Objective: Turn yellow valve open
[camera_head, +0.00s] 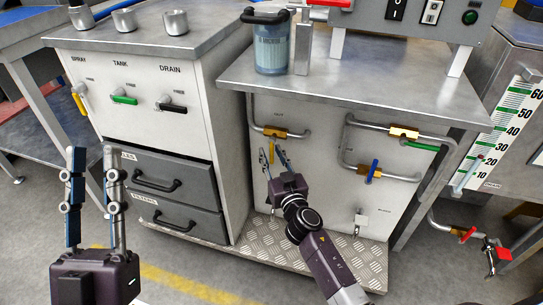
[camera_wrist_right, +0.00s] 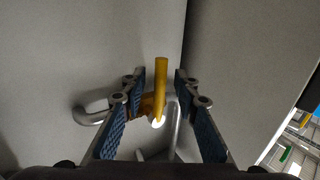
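The yellow valve has a brass body (camera_head: 278,132) on a pipe on the right cabinet's front panel. Its yellow handle (camera_head: 272,150) points down in the head view, partly behind my right gripper's fingers. My right gripper (camera_head: 273,157) is open just in front of this valve. In the right wrist view the yellow handle (camera_wrist_right: 161,80) lies between the two spread fingers of the right gripper (camera_wrist_right: 165,112), with a gap on both sides. My left gripper (camera_head: 92,165) is open and empty, in front of the left cabinet's drawers.
The left cabinet has SPRAY (camera_head: 79,101), TANK (camera_head: 124,100) and DRAIN (camera_head: 172,107) handles. A clear jug (camera_head: 270,50) stands on the right worktop. A treadplate step (camera_head: 330,255) lies below.

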